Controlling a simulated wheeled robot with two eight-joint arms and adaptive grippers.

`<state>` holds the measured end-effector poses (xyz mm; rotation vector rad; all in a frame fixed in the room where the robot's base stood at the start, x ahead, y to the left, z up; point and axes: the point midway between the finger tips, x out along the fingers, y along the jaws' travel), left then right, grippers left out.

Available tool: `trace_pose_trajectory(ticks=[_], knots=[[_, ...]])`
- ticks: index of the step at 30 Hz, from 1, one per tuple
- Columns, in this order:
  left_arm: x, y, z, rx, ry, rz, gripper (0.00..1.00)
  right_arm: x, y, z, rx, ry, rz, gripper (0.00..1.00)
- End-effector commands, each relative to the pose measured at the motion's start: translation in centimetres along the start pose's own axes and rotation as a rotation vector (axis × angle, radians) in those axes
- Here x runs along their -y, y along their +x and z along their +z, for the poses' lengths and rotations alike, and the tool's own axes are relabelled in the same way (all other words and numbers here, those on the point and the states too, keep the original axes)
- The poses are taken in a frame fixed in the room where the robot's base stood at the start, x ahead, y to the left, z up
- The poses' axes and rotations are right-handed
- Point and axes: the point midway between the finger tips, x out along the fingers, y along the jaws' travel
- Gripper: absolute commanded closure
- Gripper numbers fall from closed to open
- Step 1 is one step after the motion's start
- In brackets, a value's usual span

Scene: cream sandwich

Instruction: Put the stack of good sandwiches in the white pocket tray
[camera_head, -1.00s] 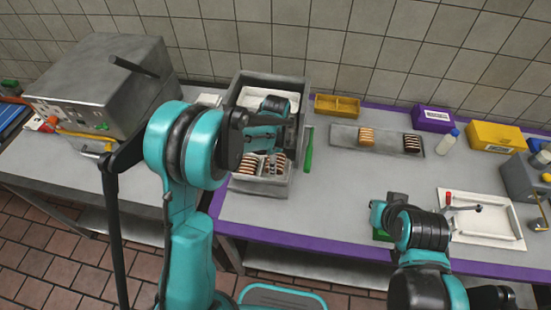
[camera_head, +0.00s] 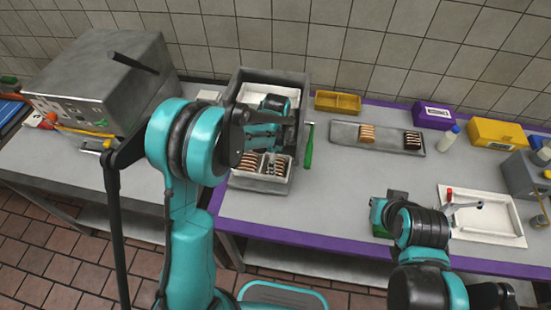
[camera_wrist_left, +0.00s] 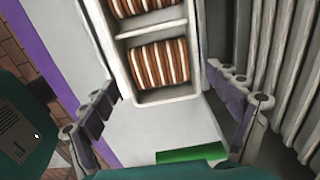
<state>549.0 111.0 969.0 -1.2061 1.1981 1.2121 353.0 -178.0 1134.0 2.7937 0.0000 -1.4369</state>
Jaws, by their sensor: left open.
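The white pocket tray (camera_wrist_left: 165,33) shows in the left wrist view with brown-and-cream sandwich stacks in two of its pockets: a nearer stack (camera_wrist_left: 158,64) and a farther one (camera_wrist_left: 146,6). In the head view, stacks (camera_head: 250,161) sit at the front of the grey crate, partly hidden by my left arm. My left gripper (camera_wrist_left: 168,108) is open and empty, its fingers spread apart, with the tray's near end ahead between them. My right arm's end (camera_head: 385,212) is over the right part of the table; its fingers cannot be made out.
The grey crate (camera_head: 299,128) has ribbed walls close to my left gripper. A green-handled tool (camera_head: 309,148) lies right of it. A long grey tray (camera_head: 388,142) holds a light stack (camera_head: 367,134) and a dark stack (camera_head: 412,140). A yellow divided box (camera_head: 338,101) stands behind.

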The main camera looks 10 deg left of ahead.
Motion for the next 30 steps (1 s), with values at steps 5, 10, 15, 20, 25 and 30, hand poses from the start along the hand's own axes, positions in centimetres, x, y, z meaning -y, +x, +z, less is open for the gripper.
trace_pose_trajectory(ticks=[5,10,15,20,25,30], knots=[[0.0,-1.0,0.0,0.0,0.0,0.0,0.11,0.0,0.0,0.0,0.0,0.0,0.0,1.0],[0.0,-4.2,0.0,0.0,0.0,0.0,0.11,0.0,0.0,0.0,0.0,0.0,0.0,1.0],[0.0,-8.0,0.0,0.0,0.0,0.0,0.11,0.0,0.0,0.0,0.0,0.0,0.0,1.0],[0.0,-10.6,0.0,0.0,0.0,0.0,0.11,0.0,0.0,0.0,0.0,0.0,0.0,1.0],[0.0,-11.9,0.0,0.0,0.0,0.0,0.11,0.0,0.0,0.0,0.0,0.0,0.0,1.0],[0.0,-12.0,0.0,0.0,0.0,0.0,0.11,0.0,0.0,0.0,0.0,0.0,0.0,1.0]])
